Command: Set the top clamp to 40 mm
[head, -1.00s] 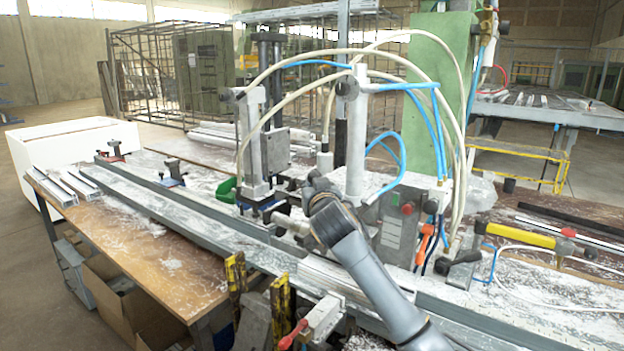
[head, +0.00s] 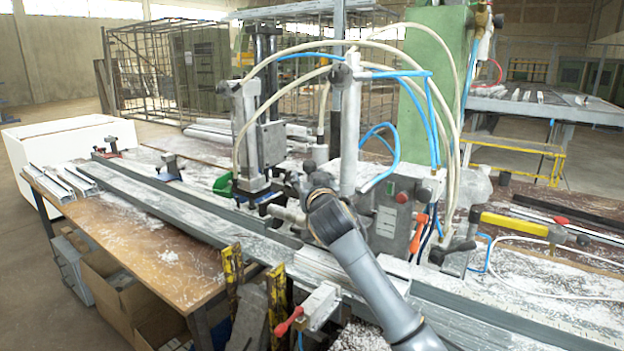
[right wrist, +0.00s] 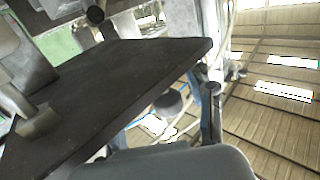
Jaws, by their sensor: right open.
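The upright clamp unit (head: 247,130), a grey cylinder beside dark posts, stands over the profile rail at the middle of the bench. I cannot tell which part sets its size, and no millimetre scale can be read. My right gripper (head: 290,205) is beside the foot of this unit, on its right, with the wrist partly covering it. It is open, with nothing seen held; I cannot tell whether it touches the unit. In the right wrist view a dark flat plate (right wrist: 110,85) fills the left and middle, close to the camera. My left gripper is not in view.
Pale hoses (head: 400,50) arch over the machine, right above my arm. A control box (head: 392,220) with an orange lever (head: 418,234) stands right of my wrist. A red-handled clamp (head: 290,322) sits at the front edge. The wooden bench top (head: 165,255) is mostly clear at front left.

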